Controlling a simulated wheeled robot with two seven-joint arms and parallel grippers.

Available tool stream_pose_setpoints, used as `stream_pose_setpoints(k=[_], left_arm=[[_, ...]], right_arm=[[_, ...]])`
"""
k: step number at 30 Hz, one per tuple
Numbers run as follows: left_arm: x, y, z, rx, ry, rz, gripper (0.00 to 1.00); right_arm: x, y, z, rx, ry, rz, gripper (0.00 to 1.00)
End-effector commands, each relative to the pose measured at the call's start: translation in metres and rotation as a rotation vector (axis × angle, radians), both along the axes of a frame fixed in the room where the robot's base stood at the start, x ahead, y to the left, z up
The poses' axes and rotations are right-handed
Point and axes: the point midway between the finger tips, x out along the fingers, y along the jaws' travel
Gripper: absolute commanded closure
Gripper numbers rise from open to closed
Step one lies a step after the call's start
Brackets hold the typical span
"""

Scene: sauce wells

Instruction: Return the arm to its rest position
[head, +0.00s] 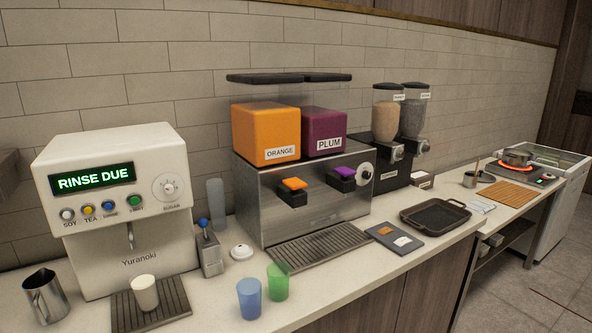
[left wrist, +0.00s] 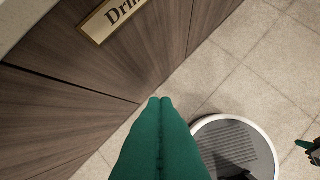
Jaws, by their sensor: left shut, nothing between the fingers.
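My left gripper (left wrist: 160,101) shows in the left wrist view as two long green fingers. They are pressed together, shut and empty, pointing down in front of the wooden cabinet fronts (left wrist: 95,85) and above the tiled floor (left wrist: 262,62). A dark part with a green tip, apparently my right gripper (left wrist: 305,146), shows at the right edge of that view; whether it is open or shut cannot be made out. Neither gripper nor arm shows in the head view.
The counter (head: 330,295) holds a white drink machine (head: 115,215) reading RINSE DUE, a white cup (head: 145,293), a steel jug (head: 45,298), blue (head: 249,299) and green (head: 278,283) cups, and an orange and plum dispenser (head: 300,205). A sign plate (left wrist: 108,18) is on the cabinet.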

Motion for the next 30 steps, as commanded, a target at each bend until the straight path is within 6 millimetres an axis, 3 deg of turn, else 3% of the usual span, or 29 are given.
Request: stream_pose_setpoints(k=[5, 17, 23, 26, 30], left_arm=[[-0.053, -0.011, -0.007, -0.079, 0.166, 0.094, 1.00], [-0.034, -0.013, -0.112, -0.070, 0.212, 0.086, 1.00], [-0.041, -0.014, -0.194, -0.065, 0.247, 0.081, 1.00], [-0.055, -0.012, -0.248, -0.061, 0.271, 0.078, 1.00], [-0.091, -0.007, -0.319, -0.055, 0.307, 0.073, 1.00]], right_arm=[[0.000, 0.000, 0.000, -0.001, 0.000, 0.000, 1.00], [-0.002, -0.004, 0.000, -0.005, 0.002, 0.002, 1.00], [-0.002, -0.004, 0.000, -0.005, 0.002, 0.002, 1.00], [-0.002, -0.004, 0.000, -0.005, 0.002, 0.002, 1.00], [-0.002, -0.004, 0.000, -0.005, 0.002, 0.002, 1.00]])
